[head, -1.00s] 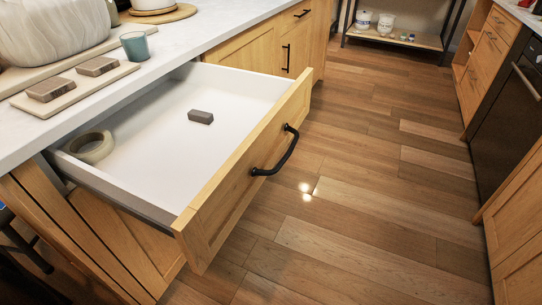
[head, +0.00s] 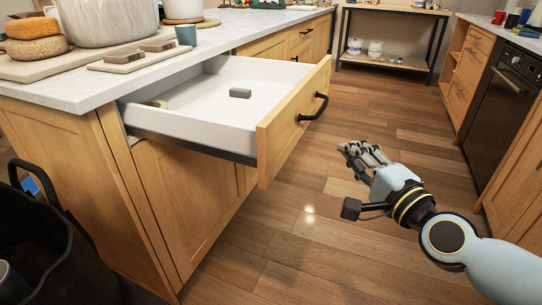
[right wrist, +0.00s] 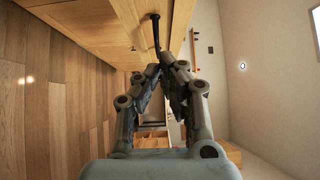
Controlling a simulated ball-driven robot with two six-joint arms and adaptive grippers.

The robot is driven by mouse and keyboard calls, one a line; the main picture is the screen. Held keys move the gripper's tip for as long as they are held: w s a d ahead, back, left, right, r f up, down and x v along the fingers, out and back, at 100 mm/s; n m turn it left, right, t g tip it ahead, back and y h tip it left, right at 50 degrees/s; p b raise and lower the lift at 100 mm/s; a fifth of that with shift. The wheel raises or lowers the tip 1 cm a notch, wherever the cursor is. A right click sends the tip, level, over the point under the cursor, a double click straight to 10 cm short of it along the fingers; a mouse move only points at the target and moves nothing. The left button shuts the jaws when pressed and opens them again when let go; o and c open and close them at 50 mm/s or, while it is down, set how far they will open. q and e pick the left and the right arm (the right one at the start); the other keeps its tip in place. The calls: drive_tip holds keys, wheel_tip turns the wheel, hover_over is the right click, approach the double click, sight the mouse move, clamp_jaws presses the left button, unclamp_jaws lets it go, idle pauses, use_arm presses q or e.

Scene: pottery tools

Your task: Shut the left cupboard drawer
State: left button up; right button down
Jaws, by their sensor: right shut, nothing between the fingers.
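The cupboard drawer (head: 287,128) stands pulled far out from under the white counter in the head view. Its wooden front carries a black bar handle (head: 314,107). A small dark block (head: 240,93) lies in its white inside, and part of a pale ring (head: 156,103) shows at the left end. My right gripper (head: 362,153) is shut and empty, out in front of the drawer and to the right of the handle, apart from it. In the right wrist view the shut fingers (right wrist: 161,70) point towards the handle (right wrist: 155,32). My left gripper is out of view.
The counter (head: 60,88) holds a large pale pot (head: 108,30), a board with blocks and a teal cup (head: 186,35). A dark bin (head: 50,245) stands at the lower left.

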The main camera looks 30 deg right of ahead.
drive_tip(key=w+f, duration=0.1)
drive_tip(key=w, duration=0.1)
approach(298, 121)
drive_tip(key=w+d, duration=0.2)
drive_tip(key=d, duration=0.1)
drive_tip(key=w+a, duration=0.1)
drive_tip(key=w, duration=0.1)
drive_tip(key=shift+w+a, duration=0.6)
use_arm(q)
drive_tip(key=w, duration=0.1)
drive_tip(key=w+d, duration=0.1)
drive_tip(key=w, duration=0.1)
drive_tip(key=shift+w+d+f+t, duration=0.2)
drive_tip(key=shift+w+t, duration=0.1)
